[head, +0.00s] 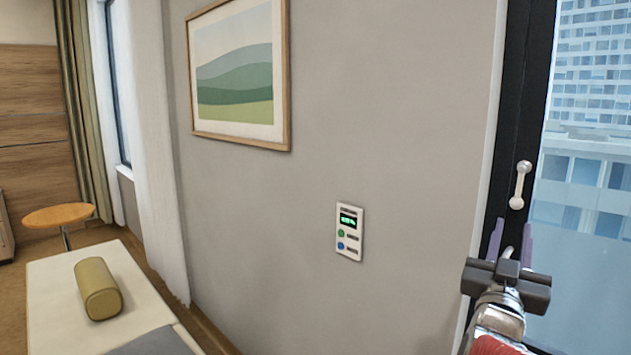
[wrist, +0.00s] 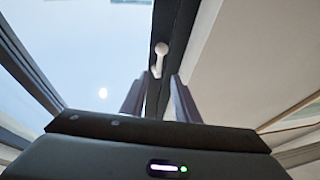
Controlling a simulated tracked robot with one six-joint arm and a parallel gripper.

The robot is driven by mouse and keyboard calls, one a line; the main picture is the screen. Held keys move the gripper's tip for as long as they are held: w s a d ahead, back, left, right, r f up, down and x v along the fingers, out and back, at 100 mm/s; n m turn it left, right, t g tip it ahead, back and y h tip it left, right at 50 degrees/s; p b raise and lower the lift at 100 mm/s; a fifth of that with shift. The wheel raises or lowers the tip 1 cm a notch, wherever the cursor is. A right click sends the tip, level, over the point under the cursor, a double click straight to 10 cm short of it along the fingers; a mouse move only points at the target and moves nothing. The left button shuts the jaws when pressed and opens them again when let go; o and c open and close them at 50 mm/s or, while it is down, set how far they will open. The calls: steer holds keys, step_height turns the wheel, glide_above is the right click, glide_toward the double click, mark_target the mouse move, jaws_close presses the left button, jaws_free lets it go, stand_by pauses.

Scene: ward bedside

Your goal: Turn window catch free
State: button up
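The window catch (head: 520,185) is a small pale lever with rounded ends on the dark window frame (head: 513,100), at the right in the head view. It stands nearly upright, its top leaning slightly right. In the wrist view the catch (wrist: 159,58) shows just beyond the fingertips, on the dark frame. My gripper (head: 511,235) is just below the catch in the head view, its two purplish fingers apart. In the wrist view my gripper (wrist: 157,85) is open, with nothing between the fingers. The fingers appear not to touch the catch.
A wall panel (head: 349,231) with a small green display and a framed landscape picture (head: 238,75) are on the grey wall. A bed (head: 55,290) with a tan bolster (head: 97,288) and a round wooden table (head: 59,214) stand at the left. Glass (head: 585,230) lies right of the frame.

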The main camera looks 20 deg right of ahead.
mark_target(518, 191)
steer(key=x, duration=1.3)
steer(key=shift+f, duration=0.15)
jaws_close()
